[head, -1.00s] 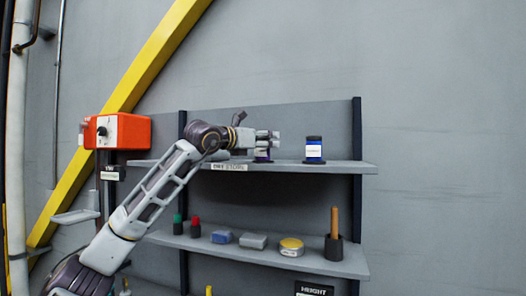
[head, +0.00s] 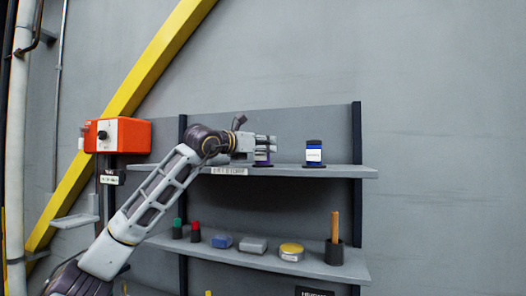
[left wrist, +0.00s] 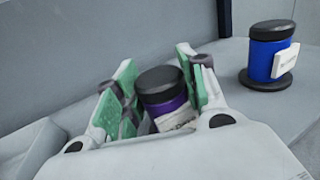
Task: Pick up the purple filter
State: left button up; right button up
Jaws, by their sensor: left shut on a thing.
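The purple filter (left wrist: 163,98) has a dark cap and a white label, and stands between the fingers of my left gripper in the left wrist view. In the head view the filter (head: 262,158) shows partly behind the gripper, at the upper shelf. My left gripper (head: 266,144) comes in from the left and is shut on the filter; its green finger pads (left wrist: 158,82) flank it in the left wrist view. In the head view the filter's base looks at or very near the shelf; I cannot tell whether it touches. My right gripper is not in view.
A blue filter (head: 313,152) with a white label stands to the right on the upper shelf (head: 345,171); it also shows in the left wrist view (left wrist: 262,62). The lower shelf (head: 215,255) holds several small items. An orange box (head: 124,135) is on the left.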

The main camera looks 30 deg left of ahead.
pick_arm(q)
jog(key=shift+r, duration=0.1)
jog(key=shift+r, duration=4.95)
jog(key=shift+f, duration=0.1)
